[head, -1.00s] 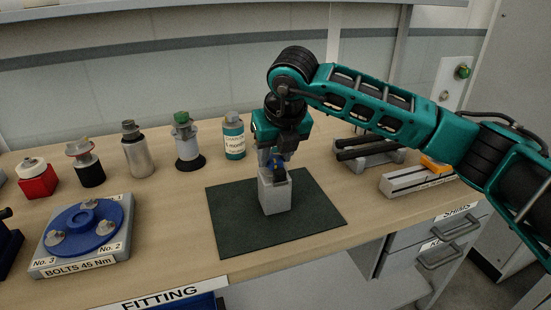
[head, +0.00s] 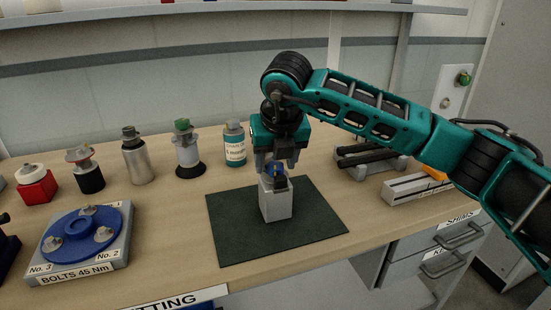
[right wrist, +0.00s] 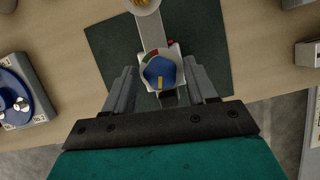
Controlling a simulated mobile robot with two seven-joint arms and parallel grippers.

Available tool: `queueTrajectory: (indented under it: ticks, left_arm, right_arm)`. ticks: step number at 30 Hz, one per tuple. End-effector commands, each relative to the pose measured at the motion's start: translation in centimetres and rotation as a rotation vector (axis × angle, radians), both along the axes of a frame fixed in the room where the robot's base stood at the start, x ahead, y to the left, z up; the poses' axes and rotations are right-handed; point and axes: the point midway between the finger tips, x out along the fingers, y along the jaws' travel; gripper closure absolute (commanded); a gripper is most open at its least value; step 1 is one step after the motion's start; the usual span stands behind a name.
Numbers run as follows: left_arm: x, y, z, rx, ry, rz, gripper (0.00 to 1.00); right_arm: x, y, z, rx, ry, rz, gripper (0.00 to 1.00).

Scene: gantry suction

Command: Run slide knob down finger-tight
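A blue knob (head: 275,172) with a yellow mark sits on top of a light grey block (head: 276,204). The block stands upright on the dark green mat. My right gripper (head: 277,163) is directly above the knob, pointing down. In the right wrist view its fingers (right wrist: 161,70) are spread either side of the knob (right wrist: 160,73), with gaps between. It holds nothing. Red and green marks (right wrist: 151,57) show beside the knob. A grey rail fixture (head: 415,186) at the right carries an orange part (head: 436,172). I cannot tell which part is the slide knob. My left gripper is out of view.
The mat (head: 235,235) has free room around the block. Left of it is a blue disc (head: 84,229) on a bolt plate. Several fittings and a teal bottle (head: 234,146) line the back. Dark bars (head: 370,156) lie at the right, with drawers (head: 440,240) below.

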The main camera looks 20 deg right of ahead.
Motion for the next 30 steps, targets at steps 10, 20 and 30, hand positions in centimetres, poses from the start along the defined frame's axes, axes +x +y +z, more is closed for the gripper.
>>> queueTrajectory:
  ticks: [10, 20, 30]
  left_arm:
    - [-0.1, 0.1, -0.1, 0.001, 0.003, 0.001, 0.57]
    - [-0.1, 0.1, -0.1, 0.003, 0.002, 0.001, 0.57]
    - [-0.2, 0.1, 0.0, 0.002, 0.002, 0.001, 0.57]
  right_arm:
    - [0.0, 0.0, 0.1, 0.0, -0.001, 0.0, 0.33]
    - [-1.8, 0.1, 4.7, 0.001, -0.006, 0.002, 0.33]
    - [-4.3, 0.4, 10.7, 0.0, -0.003, 0.001, 0.33]
